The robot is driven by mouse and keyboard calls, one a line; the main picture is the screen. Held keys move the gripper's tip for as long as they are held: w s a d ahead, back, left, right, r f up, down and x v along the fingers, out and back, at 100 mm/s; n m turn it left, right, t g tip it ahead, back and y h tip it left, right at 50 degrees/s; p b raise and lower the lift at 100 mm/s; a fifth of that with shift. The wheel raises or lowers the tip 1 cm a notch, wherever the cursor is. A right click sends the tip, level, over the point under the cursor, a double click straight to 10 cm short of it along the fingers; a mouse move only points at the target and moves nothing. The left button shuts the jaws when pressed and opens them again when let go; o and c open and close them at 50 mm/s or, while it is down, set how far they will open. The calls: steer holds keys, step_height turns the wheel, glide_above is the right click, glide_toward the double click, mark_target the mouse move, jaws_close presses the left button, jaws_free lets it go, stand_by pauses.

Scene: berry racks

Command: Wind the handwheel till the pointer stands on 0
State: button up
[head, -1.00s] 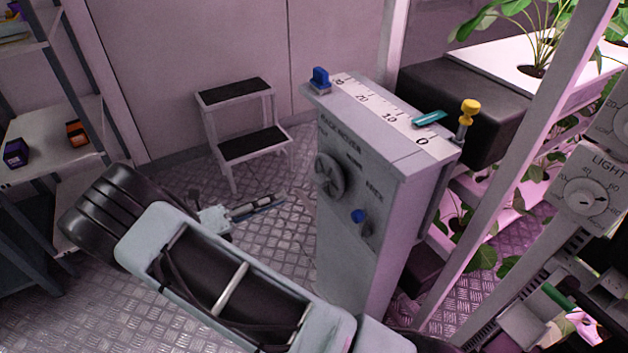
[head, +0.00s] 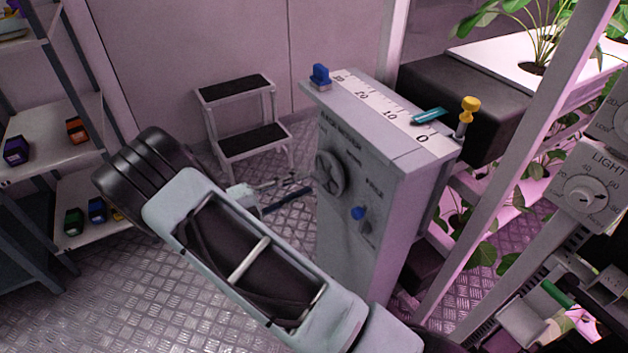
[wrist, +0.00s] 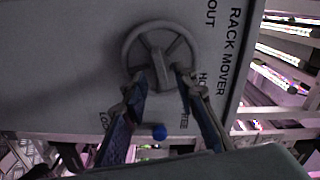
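The grey handwheel (head: 331,174) is on the front of the rack mover cabinet (head: 345,250); it also shows in the wrist view (wrist: 133,43). The teal pointer (head: 429,116) lies across the white scale (head: 377,105) on top, its tip between 10 and 0, closer to 0. My gripper (head: 307,187) is just left of the wheel in the head view. In the wrist view my gripper (wrist: 162,78) is open, with its fingertips apart at the wheel's near rim and a spoke between them. I cannot tell whether they touch it.
A blue knob (head: 358,213) sits below the wheel. A step stool (head: 240,143) is behind; a shelf (head: 60,140) is at left. Plant racks are at right.

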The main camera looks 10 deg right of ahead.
mark_target(315, 179)
steer(key=shift+x, duration=2.15)
steer(key=shift+c, duration=0.4)
jaws_close()
